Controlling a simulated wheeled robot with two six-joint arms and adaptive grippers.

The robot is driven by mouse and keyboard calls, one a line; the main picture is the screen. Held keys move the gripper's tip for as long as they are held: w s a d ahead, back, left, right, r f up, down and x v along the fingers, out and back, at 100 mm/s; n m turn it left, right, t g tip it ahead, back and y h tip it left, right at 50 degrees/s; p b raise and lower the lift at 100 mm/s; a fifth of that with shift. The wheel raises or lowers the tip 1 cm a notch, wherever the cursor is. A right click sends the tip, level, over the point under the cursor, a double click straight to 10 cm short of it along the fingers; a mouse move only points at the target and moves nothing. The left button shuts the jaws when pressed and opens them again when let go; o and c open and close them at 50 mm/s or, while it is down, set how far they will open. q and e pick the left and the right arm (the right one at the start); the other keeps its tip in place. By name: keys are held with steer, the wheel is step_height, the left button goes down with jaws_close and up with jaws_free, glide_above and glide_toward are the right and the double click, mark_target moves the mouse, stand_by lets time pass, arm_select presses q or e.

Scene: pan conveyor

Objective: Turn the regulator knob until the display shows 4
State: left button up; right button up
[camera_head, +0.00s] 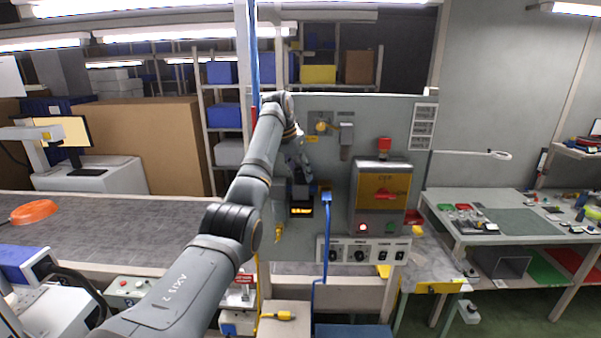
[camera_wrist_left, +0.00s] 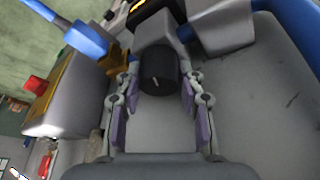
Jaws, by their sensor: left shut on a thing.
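The regulator knob (camera_wrist_left: 158,70) is a dark round cylinder with a short white mark on its face, in the upper middle of the left wrist view. My left gripper (camera_wrist_left: 157,88) has one finger on each side of the knob and is shut on it. In the head view my left gripper (camera_head: 303,168) reaches the panel from above, and the arm hides the knob. The display (camera_head: 301,211) is a dark box with an orange lit readout just below the gripper. Its digits are too small to read. My right gripper is out of view.
A grey and yellow machine box (camera_head: 383,190) with a red lamp on top stands right of the display. A blue hose (camera_head: 326,240) hangs close to the display. The grey conveyor (camera_head: 130,232) lies left.

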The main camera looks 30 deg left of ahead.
arm_select(q)
steer(key=shift+r, duration=0.1)
steer(key=o, duration=1)
steer(key=shift+o, duration=0.8)
